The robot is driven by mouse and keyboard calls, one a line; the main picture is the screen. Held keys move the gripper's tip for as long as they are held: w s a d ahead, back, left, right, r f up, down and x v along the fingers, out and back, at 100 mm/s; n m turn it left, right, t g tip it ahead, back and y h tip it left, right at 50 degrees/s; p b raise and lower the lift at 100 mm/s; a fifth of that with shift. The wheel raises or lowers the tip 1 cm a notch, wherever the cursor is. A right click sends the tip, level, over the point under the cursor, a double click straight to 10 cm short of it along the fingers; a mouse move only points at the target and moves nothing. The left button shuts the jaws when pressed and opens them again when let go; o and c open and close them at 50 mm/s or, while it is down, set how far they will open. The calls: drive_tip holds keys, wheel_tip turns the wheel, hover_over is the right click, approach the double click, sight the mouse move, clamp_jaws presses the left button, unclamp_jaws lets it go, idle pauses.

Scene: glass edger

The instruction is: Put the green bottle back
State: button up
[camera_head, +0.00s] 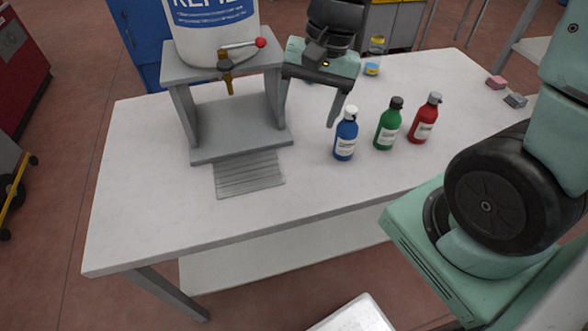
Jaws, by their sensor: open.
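The green bottle (388,125) stands upright on the white table, between a blue bottle (346,134) and a red bottle (424,120). It has a black cap and a pale label. My gripper (308,112) is above the table, to the left of and behind the bottles, beside the dispenser stand. Its two fingers are spread apart, one partly by the stand and one near the blue bottle's cap. Nothing shows between them. The gripper is apart from the green bottle.
The white table (130,215) carries a grey stand (212,154) with a refill tub (215,40) and red-ended tap (240,45). A ridged grey plate (249,173) lies before it. A small clear container (373,62) and pink (496,82) and grey (515,100) blocks sit behind. The front is clear.

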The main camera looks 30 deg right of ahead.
drive_tip(key=s+a+r+n+h, duration=0.1)
drive_tip(key=s+a+n+h, duration=0.1)
drive_tip(key=s+a+n, duration=0.8)
drive_tip(key=s+n, duration=0.2)
drive_tip(key=n, duration=0.2)
drive_tip(key=shift+s+r+n, duration=0.2)
drive_tip(key=shift+s+n, duration=0.05)
drive_tip(key=shift+n, duration=0.15)
drive_tip(key=shift+a, duration=0.1)
wheel_tip(320, 180, down, 5)
drive_tip(key=b, duration=0.4)
drive_tip(key=shift+r+b, duration=0.1)
drive_tip(key=shift+b, duration=0.3)
